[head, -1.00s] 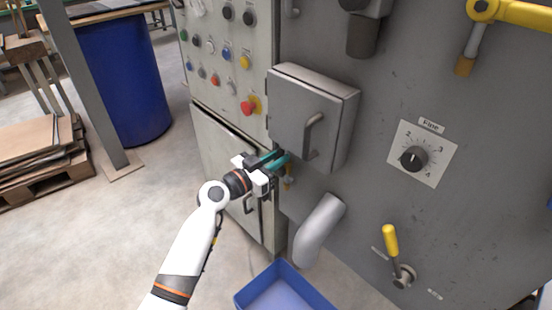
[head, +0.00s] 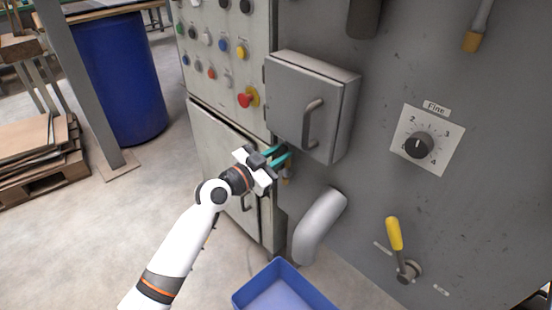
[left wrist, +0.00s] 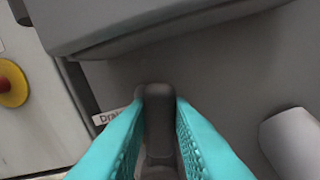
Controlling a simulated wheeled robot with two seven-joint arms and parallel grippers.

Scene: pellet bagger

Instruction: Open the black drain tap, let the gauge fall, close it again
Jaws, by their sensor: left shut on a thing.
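The black drain tap handle (left wrist: 158,112) stands between the teal fingers of my left gripper (left wrist: 160,130) in the left wrist view, with a finger against each side. A partly covered label starting "Drai" (left wrist: 112,116) is beside it. In the head view my left gripper (head: 279,158) is at the grey machine, just below the protruding grey box. A small brass-coloured part of the tap (head: 287,177) shows beneath the fingers; the handle itself is mostly hidden there. I cannot make out a gauge in the current views. My right gripper is not in view.
The grey box with a handle (head: 312,105) overhangs the tap closely. A bent grey pipe (head: 318,222) is to its lower right, above a blue bin (head: 283,290). A yellow-handled lever (head: 395,235) and a "Fine" dial (head: 419,146) are further right.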

